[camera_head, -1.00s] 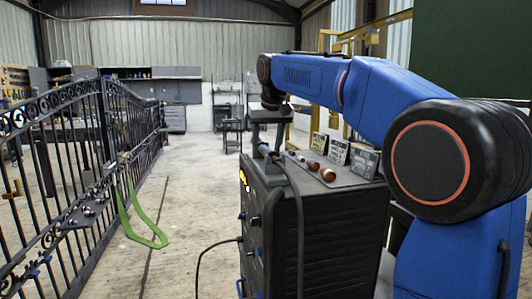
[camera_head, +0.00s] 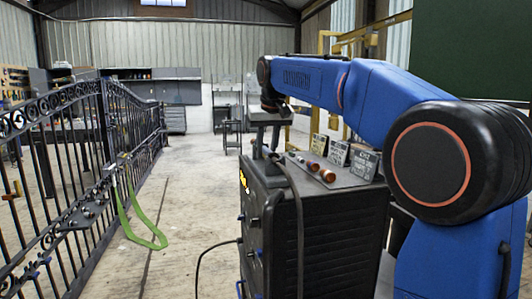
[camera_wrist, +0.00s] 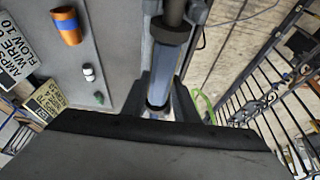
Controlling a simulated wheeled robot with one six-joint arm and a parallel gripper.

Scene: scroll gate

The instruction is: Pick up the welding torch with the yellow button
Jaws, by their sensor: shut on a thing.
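In the wrist view, my gripper (camera_wrist: 160,104) is shut around a grey-blue cylindrical body with a dark collar, a torch-like handle (camera_wrist: 170,52). It lies lengthwise between the fingers. No yellow button shows on the side I can see. In the head view, my gripper (camera_head: 268,116) is over the near left part of the top of the black welding machine (camera_head: 330,235). The held handle is small there and partly hidden by my gripper. A dark cable (camera_head: 294,190) hangs from that area down the machine's front.
On the machine top are copper-coloured cylinders (camera_head: 326,175), smaller pieces and several lettered cards (camera_head: 363,162). One orange cylinder with a blue band (camera_wrist: 67,26) is clear in the wrist view. A black iron gate (camera_head: 75,165) with a green strap (camera_head: 145,235) stands left, with open floor between.

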